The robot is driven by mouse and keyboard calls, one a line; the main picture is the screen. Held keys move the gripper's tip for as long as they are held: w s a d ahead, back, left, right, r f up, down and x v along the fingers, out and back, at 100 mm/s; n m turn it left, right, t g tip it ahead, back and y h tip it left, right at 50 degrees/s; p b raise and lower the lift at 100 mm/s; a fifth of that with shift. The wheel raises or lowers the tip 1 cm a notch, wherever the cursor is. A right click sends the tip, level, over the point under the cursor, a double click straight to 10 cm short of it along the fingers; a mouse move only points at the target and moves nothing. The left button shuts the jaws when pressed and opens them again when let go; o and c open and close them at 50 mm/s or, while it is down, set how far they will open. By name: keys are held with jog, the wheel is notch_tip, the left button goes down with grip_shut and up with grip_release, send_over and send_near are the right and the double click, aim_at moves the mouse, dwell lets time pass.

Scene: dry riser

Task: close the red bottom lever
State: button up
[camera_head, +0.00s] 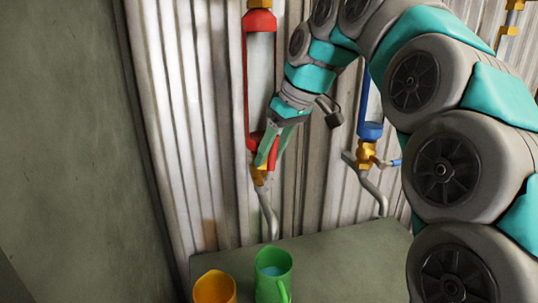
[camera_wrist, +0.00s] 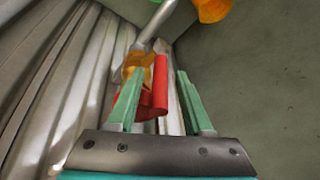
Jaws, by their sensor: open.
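The red riser pipe (camera_head: 247,80) stands against the corrugated wall, with a brass valve (camera_head: 259,177) at its lower end. The red bottom lever (camera_head: 252,141) is at this valve, partly hidden by my gripper (camera_head: 267,158) in the head view. In the wrist view the red lever (camera_wrist: 160,88) shows between the two green fingers of my gripper (camera_wrist: 159,80), in front of the brass valve (camera_wrist: 139,64). The fingers are apart. I cannot tell whether either finger touches the lever.
A blue riser (camera_head: 370,130) with its own brass valve stands to the right. Below, a grey ledge (camera_head: 340,262) holds a green mug (camera_head: 273,275) and an orange cup (camera_head: 214,289). A bent grey outlet pipe (camera_head: 268,214) hangs under the red riser's valve. A plain wall (camera_head: 65,150) is at left.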

jog(key=shift+w+a+f, duration=0.1)
jog(key=shift+a+f, duration=0.05)
jog(key=shift+f, duration=0.25)
jog(key=shift+c, duration=0.3)
grip_shut()
dwell(1.0)
